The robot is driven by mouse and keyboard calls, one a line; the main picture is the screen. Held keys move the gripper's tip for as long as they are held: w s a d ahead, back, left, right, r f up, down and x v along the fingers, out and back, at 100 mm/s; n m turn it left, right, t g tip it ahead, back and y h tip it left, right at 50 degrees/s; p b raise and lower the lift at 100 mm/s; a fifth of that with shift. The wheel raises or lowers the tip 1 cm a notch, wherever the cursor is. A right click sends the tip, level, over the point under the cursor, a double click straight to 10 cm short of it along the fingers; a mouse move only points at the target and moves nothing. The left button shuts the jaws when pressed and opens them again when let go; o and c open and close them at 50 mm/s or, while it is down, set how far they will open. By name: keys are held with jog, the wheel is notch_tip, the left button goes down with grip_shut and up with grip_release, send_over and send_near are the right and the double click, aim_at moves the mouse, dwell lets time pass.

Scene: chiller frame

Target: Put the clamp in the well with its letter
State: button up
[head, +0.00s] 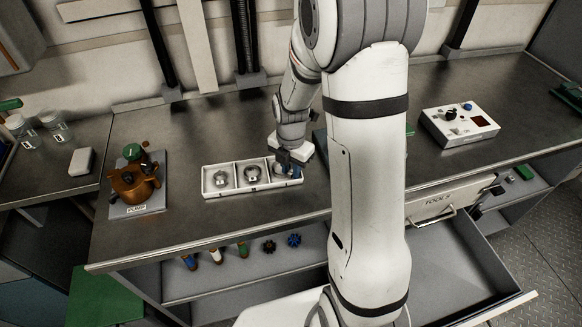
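A white tray (237,191) with three wells stands on the metal bench. A silver ring-shaped clamp (220,179) lies in its left well, and another silver clamp (252,173) lies in its middle well. My gripper (287,169) points down at the right well. Something greyish shows at its fingertips, but I cannot tell whether it is a clamp, or whether it is held or rests in the well. The fingers are too small and dark to tell if they are open or shut. Letters on the tray are too small to read.
A copper-coloured pump (134,186) stands on a plate left of the tray. A white control box (459,127) sits at the back right. A drawer (457,262) stands open at the front right. A shelf under the bench holds several small parts. Bench between pump and tray is clear.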

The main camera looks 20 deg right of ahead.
aim_at(291, 172)
notch_tip(291, 172, up, 11)
jog(key=s+r+m+t, duration=0.1)
jog(key=s+r+m, duration=0.2)
jog(key=s+m, duration=0.5)
jog(key=s+r+m+t, duration=0.2)
jog(key=s+m, duration=0.7)
jog(key=m, duration=0.9)
notch_tip(291, 172, up, 2)
jog(key=shift+s+a+r+b, duration=0.2)
jog(key=shift+s+a+b, duration=0.05)
jog(key=shift+a+b, duration=0.1)
